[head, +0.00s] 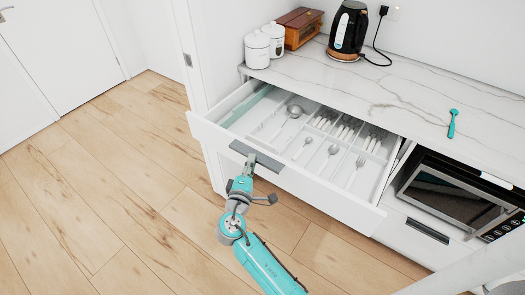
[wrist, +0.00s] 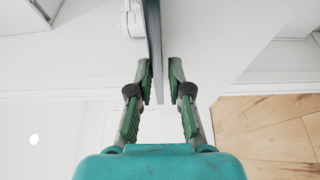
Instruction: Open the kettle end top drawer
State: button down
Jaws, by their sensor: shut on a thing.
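The top drawer (head: 290,176) at the kettle end stands pulled well out from under the marble counter. A white tray (head: 333,178) inside holds spoons, forks and other cutlery in compartments, with a ladle (head: 290,114) at the left. The drawer has a grey bar handle (head: 257,156) on its white front. My gripper (head: 249,167) is at this handle, toward the front's left part. In the wrist view the fingers of my gripper (wrist: 160,68) are on either side of the handle (wrist: 154,45), shut on it.
A black kettle (head: 348,30), a wooden box (head: 300,27) and white canisters (head: 257,49) stand on the counter (head: 400,95). A teal utensil (head: 453,122) lies at its right. A microwave (head: 447,196) sits right of the drawer. The wooden floor (head: 120,180) at left is clear.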

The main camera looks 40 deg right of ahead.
jog(key=s+a, duration=0.2)
jog(key=a, duration=0.4)
jog(key=shift+s+a, duration=0.2)
jog(key=shift+f, duration=0.1)
jog(key=c, duration=1.1)
grip_release()
jog(key=v, duration=1.2)
